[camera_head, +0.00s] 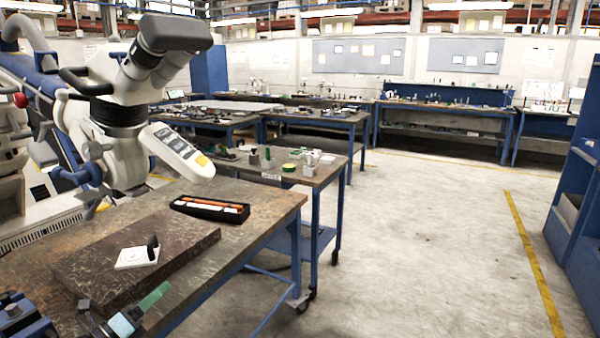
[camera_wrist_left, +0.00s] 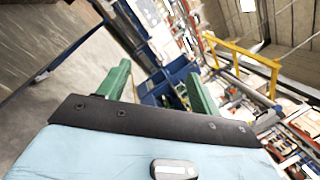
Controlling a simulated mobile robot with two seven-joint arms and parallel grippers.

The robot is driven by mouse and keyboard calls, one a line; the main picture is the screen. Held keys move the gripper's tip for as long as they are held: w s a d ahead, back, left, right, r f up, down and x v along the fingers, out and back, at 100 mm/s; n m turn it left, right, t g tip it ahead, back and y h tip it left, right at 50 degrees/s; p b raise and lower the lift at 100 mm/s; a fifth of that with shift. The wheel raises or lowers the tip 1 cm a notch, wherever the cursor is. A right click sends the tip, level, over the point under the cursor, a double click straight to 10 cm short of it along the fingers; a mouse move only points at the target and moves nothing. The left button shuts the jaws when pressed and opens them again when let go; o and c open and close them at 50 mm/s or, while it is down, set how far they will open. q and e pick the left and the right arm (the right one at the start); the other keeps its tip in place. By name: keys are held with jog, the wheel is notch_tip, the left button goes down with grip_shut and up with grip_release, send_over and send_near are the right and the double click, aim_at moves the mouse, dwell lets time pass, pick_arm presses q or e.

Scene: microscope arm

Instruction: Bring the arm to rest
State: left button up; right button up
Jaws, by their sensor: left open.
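The microscope (camera_head: 122,115) hangs over the left part of the workbench, with dark eyepieces at its top and a pale control panel (camera_head: 176,150) tilted down to the right. A blue support arm (camera_head: 40,75) runs behind it at the left. My left gripper (camera_head: 160,291) is low in the head view at the bench's front side, below and apart from the microscope. In the left wrist view its two green fingers (camera_wrist_left: 157,75) stand apart with nothing between them. My right gripper is not in view.
A dark stone slab (camera_head: 185,240) lies on the workbench (camera_head: 265,205) and carries a small white square piece with a dark upright part (camera_head: 138,255). A black tray (camera_head: 210,208) with orange and white items lies behind it. Open floor (camera_head: 420,240) stretches to the right.

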pick_arm(q)
jog(key=s+d+f+n+g+y+p, duration=0.1)
jog(key=s+d+f+n+y, duration=0.3)
jog(key=s+f+n, duration=0.5)
jog(key=s+d+f+n+y, duration=0.3)
jog(key=s+f+n, duration=0.6)
jog(key=s+d+f+n+g+y, duration=0.1)
jog(key=s+n, duration=0.3)
jog(key=s, duration=0.4)
jog(key=s+d+f+n+g+p, duration=0.1)
jog(key=s+d+f+n+g, duration=0.1)
jog(key=s, duration=0.7)
jog(key=s+d+f+n+g+y, duration=0.1)
jog(key=s+f+n+g, duration=0.3)
jog(key=s+n, duration=0.4)
jog(key=shift+s+d+f+y, duration=0.3)
jog(key=shift+s+d+f, duration=0.2)
jog(key=shift+s, duration=0.1)
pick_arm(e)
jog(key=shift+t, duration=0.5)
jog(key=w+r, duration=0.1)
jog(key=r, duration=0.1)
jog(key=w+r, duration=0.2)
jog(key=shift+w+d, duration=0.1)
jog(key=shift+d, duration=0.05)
